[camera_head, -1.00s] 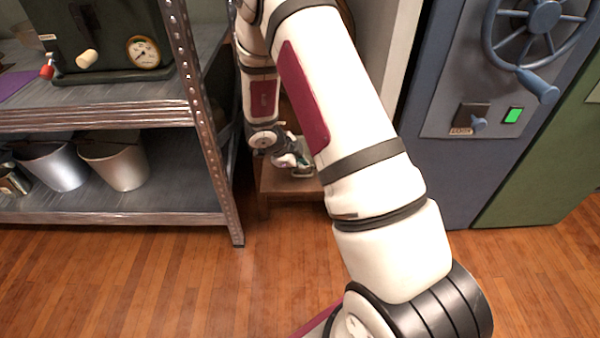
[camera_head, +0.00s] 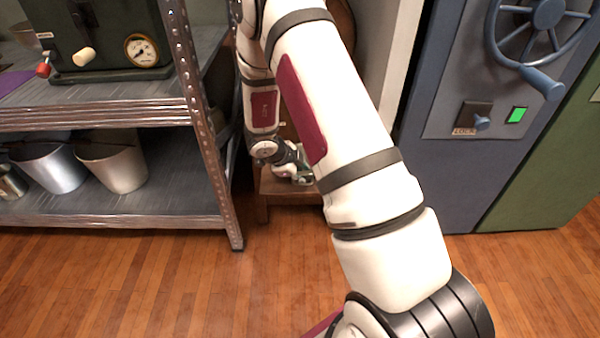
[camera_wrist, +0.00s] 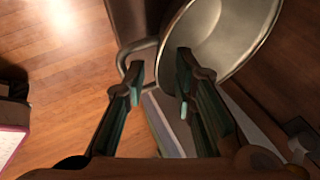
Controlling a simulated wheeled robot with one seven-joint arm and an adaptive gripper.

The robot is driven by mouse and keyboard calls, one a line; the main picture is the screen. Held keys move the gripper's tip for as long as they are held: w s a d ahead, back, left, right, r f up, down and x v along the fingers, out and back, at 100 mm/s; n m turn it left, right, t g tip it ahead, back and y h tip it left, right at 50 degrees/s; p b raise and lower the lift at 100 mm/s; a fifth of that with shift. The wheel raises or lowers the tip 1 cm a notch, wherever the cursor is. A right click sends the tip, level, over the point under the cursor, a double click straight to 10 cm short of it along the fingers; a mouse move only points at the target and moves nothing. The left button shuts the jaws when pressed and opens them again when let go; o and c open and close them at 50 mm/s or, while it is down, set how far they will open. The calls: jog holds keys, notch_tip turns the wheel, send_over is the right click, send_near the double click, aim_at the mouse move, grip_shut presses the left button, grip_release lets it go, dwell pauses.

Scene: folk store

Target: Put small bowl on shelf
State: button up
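A shiny metal bowl-like vessel (camera_wrist: 225,35) fills the upper right of the wrist view, tilted in the picture, with a looped handle at its left side. It looks like the small bowl, but I cannot be sure. My gripper (camera_wrist: 160,70) is open, its two greenish fingers apart. The right fingertip overlaps the vessel's near rim and the left one is by the handle; contact cannot be told. In the head view my gripper (camera_head: 297,172) is low over a small wooden stand, partly hidden by my arm. The metal shelf (camera_head: 105,205) stands to the left.
The wooden stand (camera_head: 262,200) is between the shelf and a blue safe (camera_head: 440,190). Metal buckets (camera_head: 120,165) stand on the lower shelf. A dark green machine with a gauge (camera_head: 105,45) and a bowl (camera_head: 22,36) are on the upper level. The wooden floor in front is clear.

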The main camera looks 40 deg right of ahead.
jog(key=w+a+r+n+t+y+p, duration=0.25)
jog(key=a+r, duration=0.55)
jog(key=r, duration=0.4)
jog(key=w+a+r+n+t+y+p, duration=0.2)
jog(key=w+a+r+n+t+p, duration=0.15)
jog(key=a+r, duration=0.55)
jog(key=s+a+r+n+y, duration=0.55)
jog(key=a+r+n, duration=0.2)
jog(key=r, duration=0.55)
jog(key=s+a+r+n+g, duration=0.2)
jog(key=s+n, duration=0.2)
jog(key=s, duration=0.6)
jog(key=s+a+r+n+g, duration=0.15)
jog(key=s+n, duration=0.25)
jog(key=s, duration=0.6)
jog(key=s+d+n+g+h, duration=0.1)
jog(key=s+d, duration=0.3)
jog(key=s, duration=0.5)
jog(key=s+d+n+g+h, duration=0.2)
jog(key=s+d+n, duration=0.1)
jog(key=s, duration=0.6)
jog(key=shift+s+d+f+g+h, duration=0.15)
jog(key=shift+s+d+g+h, duration=0.15)
jog(key=shift+s+d+g, duration=0.1)
jog(key=shift+w+n, duration=0.1)
jog(key=shift+n, duration=0.15)
